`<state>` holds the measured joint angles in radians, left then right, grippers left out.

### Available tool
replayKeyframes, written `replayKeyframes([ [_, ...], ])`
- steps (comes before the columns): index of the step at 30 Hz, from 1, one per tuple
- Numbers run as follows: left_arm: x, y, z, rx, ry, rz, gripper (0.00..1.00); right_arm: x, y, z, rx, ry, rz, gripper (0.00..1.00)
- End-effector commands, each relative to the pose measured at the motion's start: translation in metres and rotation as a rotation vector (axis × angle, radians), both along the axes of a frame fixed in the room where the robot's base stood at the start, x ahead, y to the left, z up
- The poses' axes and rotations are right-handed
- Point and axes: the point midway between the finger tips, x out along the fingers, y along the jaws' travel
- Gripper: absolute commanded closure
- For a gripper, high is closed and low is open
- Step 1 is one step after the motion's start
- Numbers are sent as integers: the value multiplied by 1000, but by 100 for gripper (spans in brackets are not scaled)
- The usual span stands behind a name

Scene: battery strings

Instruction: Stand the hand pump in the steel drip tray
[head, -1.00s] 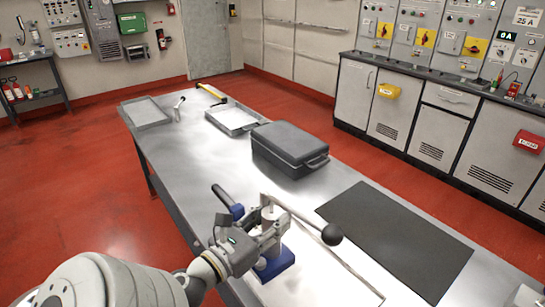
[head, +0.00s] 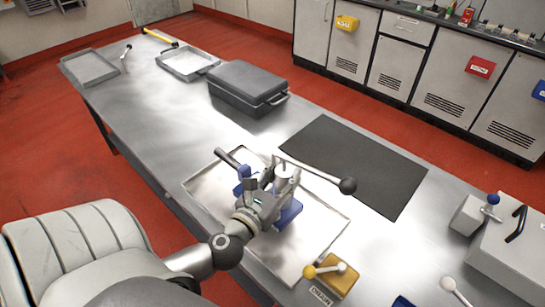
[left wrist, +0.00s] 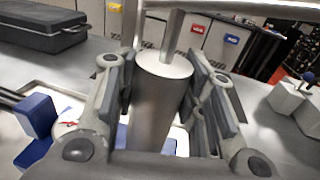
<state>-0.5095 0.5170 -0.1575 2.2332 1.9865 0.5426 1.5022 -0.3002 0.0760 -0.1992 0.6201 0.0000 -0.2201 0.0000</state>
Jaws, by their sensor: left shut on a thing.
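The hand pump has a steel cylinder (left wrist: 160,85), a blue base (head: 288,212) and a long lever ending in a black ball (head: 347,186). My left gripper (head: 268,195) is shut on the cylinder, which stands upright between the two fingers in the left wrist view. The pump is over the steel drip tray (head: 213,186), a shallow rimmed tray on the near part of the bench. I cannot tell whether the base touches the tray floor, as the gripper hides part of it. My right gripper is not in view.
A black mat (head: 375,165) lies right of the tray. A dark case (head: 248,88) and two shallow trays stand farther back on the bench (head: 150,120). A yellow block with a lever (head: 337,279) sits close to the tray's near corner. A grey box (head: 515,250) is at the right.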

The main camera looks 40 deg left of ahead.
Motion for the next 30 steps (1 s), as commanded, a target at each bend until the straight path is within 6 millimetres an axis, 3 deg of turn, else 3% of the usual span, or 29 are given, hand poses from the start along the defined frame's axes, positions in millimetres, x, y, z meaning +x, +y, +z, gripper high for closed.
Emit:
replayKeyframes([
  [5, 5, -3, -1, 5, -11, 0, 100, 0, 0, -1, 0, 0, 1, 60],
  [15, 9, -7, -36, 6, -10, 0, 100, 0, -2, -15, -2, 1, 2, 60],
  [28, 9, -7, -40, 5, -11, 0, 100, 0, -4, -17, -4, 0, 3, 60],
  [29, 8, -8, -45, -1, 0, 0, 60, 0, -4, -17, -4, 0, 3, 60],
  [30, 8, -8, -44, -1, 0, 0, 55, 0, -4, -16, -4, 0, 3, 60],
])
